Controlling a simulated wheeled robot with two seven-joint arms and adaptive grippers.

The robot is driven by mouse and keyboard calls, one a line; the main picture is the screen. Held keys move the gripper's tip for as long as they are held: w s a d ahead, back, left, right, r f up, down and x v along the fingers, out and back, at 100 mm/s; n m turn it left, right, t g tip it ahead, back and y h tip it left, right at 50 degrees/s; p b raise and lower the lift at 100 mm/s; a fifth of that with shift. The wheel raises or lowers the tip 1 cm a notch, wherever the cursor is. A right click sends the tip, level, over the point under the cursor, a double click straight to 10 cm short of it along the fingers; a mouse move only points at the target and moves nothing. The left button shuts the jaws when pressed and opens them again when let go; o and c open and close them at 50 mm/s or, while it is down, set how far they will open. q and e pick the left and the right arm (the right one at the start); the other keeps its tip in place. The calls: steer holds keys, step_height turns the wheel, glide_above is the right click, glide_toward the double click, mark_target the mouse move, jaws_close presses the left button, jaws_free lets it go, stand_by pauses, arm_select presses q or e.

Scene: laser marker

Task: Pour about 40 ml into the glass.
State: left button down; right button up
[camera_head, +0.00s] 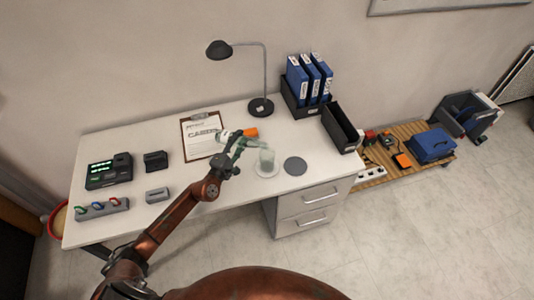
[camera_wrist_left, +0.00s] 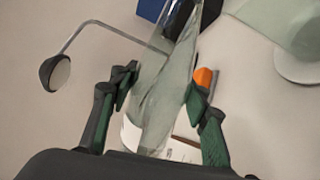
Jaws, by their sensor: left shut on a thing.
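My left gripper (camera_head: 237,150) is over the middle of the desk, just left of the glass. In the left wrist view its fingers (camera_wrist_left: 160,88) are shut on a clear see-through vessel (camera_wrist_left: 163,105), which looks like a bottle or carafe. The vessel appears tilted, with its narrower end toward the glass side; its liquid level cannot be made out. The clear glass (camera_head: 266,158) stands upright on a white round base (camera_head: 266,172), and it also shows in the left wrist view (camera_wrist_left: 292,25) at upper right. My right gripper is out of view.
A grey disc (camera_head: 295,166) lies right of the glass. A clipboard (camera_head: 201,135) and an orange object (camera_head: 251,132) lie behind the gripper. A lamp (camera_head: 261,106), blue binders (camera_head: 310,80) and an empty black holder (camera_head: 341,130) stand at the back. The desk's front right is clear.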

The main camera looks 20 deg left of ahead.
arm_select(q)
steer(key=shift+a+r, duration=0.1)
steer(key=shift+r, duration=0.15)
steer(key=shift+r+m+p, duration=0.25)
steer(key=shift+m+p, duration=0.05)
steer(key=shift+p, duration=0.1)
steer(key=shift+a+r+m+p, duration=0.1)
steer(key=shift+r+m+p, duration=0.3)
steer(key=shift+p, duration=0.15)
steer(key=shift+w+f, duration=0.1)
steer(key=shift+a, duration=0.35)
steer(key=shift+a+f, duration=0.1)
steer(key=shift+a, duration=0.05)
steer(key=shift+w+a, duration=0.1)
steer(key=shift+a, duration=0.25)
steer(key=shift+a+r, duration=0.15)
steer(key=shift+r, duration=0.05)
stand_by(0.4)
